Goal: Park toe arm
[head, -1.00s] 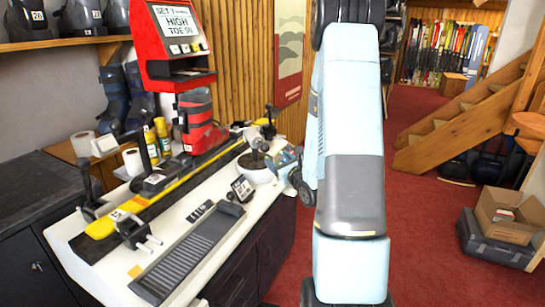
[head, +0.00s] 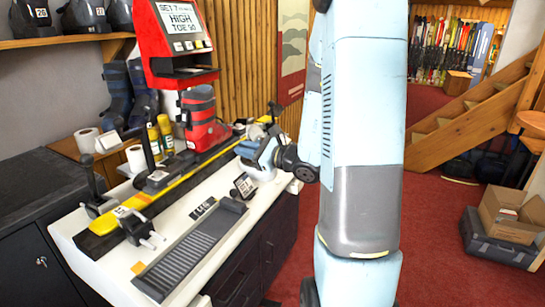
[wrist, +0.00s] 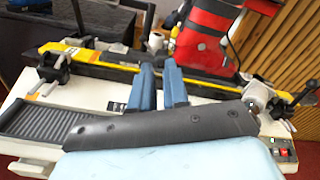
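The test bench (head: 100,247) carries a long yellow-and-black ski bar (head: 168,190) with a red boot (head: 200,118) on it. An upright lever with a round knob (head: 147,113) stands left of the boot. At the bench's right end, a grey cylinder with a thin rod (wrist: 258,97) stands right of my fingers in the wrist view; it may be the toe arm, but I cannot be sure. My gripper (head: 256,148) is above the bench's right part. In the wrist view its two blue fingers (wrist: 160,72) are apart, with nothing between them.
A red display (head: 182,40) reading "HIGH TOE" stands behind the boot. Bottles (head: 164,132) and paper rolls stand behind the bar.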

